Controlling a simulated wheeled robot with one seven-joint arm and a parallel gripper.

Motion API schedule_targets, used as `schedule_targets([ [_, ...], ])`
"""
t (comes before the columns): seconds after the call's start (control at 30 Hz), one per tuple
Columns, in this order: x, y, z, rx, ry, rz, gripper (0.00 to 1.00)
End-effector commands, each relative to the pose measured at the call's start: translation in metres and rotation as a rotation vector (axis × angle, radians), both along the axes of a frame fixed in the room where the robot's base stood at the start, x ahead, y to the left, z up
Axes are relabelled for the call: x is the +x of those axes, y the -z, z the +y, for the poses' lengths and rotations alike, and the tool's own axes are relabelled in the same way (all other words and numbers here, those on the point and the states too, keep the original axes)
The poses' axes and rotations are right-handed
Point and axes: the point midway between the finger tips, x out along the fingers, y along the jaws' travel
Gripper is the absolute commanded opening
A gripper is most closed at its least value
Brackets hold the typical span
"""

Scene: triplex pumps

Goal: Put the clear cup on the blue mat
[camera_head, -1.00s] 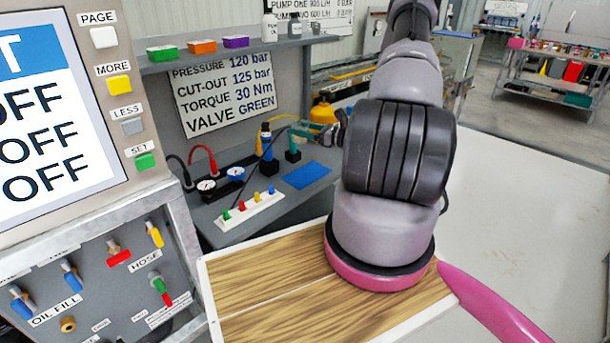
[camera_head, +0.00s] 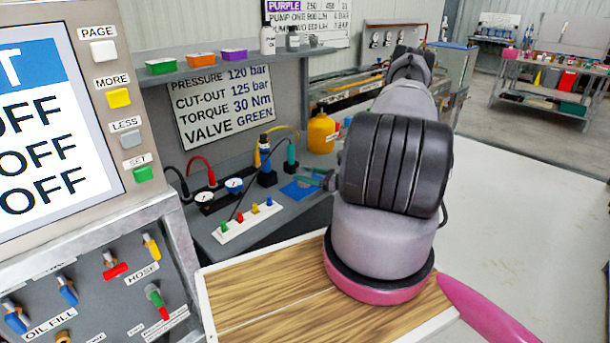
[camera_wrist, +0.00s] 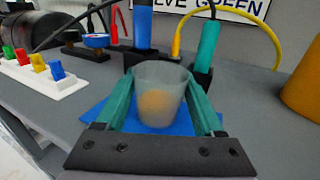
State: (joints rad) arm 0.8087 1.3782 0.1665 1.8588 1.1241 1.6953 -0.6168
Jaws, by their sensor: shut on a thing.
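The clear cup (camera_wrist: 161,90) is upright between the two green fingers of my gripper (camera_wrist: 163,100) in the wrist view. My gripper is shut on it. A blurry orange-tan patch shows in or through the cup's lower part. The blue mat (camera_wrist: 100,112) spreads under and around the cup on the grey bench. I cannot tell whether the cup's base touches the mat. In the head view the mat (camera_head: 296,190) is partly covered by my gripper (camera_head: 318,178), and the cup is not clear there.
Blue (camera_wrist: 143,25) and green (camera_wrist: 208,45) cylinders stand in black holders just behind the mat. A white strip with coloured pegs (camera_head: 248,222) and two gauges lie to the left. A yellow bottle (camera_head: 321,132) stands behind. Cables arch over the back of the bench.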

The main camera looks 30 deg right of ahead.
Motion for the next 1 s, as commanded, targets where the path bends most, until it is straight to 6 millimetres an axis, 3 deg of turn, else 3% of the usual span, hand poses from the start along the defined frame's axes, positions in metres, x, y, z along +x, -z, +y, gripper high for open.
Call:
schedule_targets([
  [0.33,0.0,0.003,0.0,0.0,0.0,0.0,0.05],
  [0.37,0.0,0.003,0.0,-0.001,0.0,-0.001,0.81],
  [0.4,0.0,0.002,0.0,-0.001,0.0,-0.001,0.96],
  [0.43,0.0,0.002,0.0,-0.001,0.0,-0.001,1.0],
  [0.77,-0.001,-0.001,-0.002,-0.001,0.001,-0.001,1.0],
  [1.0,-0.032,-0.001,-0.031,0.0,0.005,0.0,1.0],
])
